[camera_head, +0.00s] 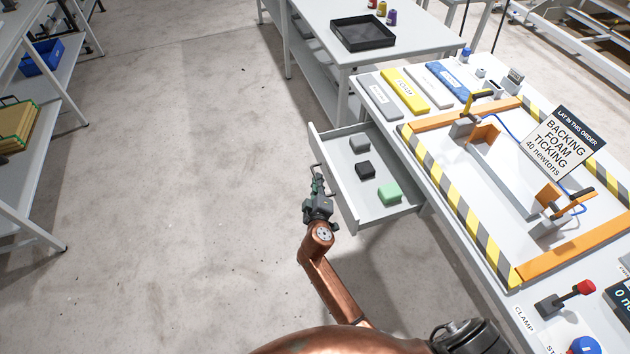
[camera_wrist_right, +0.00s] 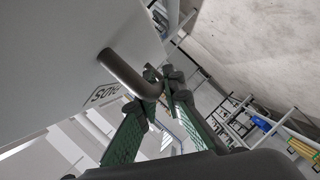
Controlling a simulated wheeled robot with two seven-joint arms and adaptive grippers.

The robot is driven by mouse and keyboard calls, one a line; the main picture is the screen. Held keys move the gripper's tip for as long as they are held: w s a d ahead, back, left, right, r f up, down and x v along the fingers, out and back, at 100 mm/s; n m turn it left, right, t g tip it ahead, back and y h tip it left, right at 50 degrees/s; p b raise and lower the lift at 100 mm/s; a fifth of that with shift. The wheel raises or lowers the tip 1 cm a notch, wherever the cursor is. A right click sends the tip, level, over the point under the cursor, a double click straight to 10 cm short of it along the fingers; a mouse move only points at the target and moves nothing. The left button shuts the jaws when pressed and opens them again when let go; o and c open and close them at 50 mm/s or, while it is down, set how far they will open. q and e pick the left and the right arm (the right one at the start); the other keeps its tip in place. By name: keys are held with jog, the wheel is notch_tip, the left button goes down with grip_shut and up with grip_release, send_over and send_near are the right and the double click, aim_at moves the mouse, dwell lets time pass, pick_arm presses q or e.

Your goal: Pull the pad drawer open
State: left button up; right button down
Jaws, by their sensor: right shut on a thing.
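The pad drawer (camera_head: 345,196) stands pulled out from the left side of the white work table. Inside it lie a grey pad (camera_head: 359,144), a black pad (camera_head: 365,169) and a green pad (camera_head: 389,192), apart from each other. My right gripper (camera_head: 317,188) is at the drawer's outer front, shut on the bar handle (camera_head: 316,171). In the right wrist view the green fingers (camera_wrist_right: 158,88) close around the bent end of the grey handle (camera_wrist_right: 130,74), next to the pale drawer front (camera_wrist_right: 55,55). My left gripper is not in view.
The table (camera_head: 447,213) carries an orange frame (camera_head: 575,248), striped edging, a lettered sign (camera_head: 560,143) and labelled blocks (camera_head: 404,91). A second table with a black tray (camera_head: 362,33) stands behind. Open floor (camera_head: 200,190) lies left of the drawer, with shelving at the far left.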

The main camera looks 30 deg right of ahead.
jog(key=c, duration=2)
grip_release()
jog(key=shift+c, duration=0.2)
notch_tip(320, 180, up, 10)
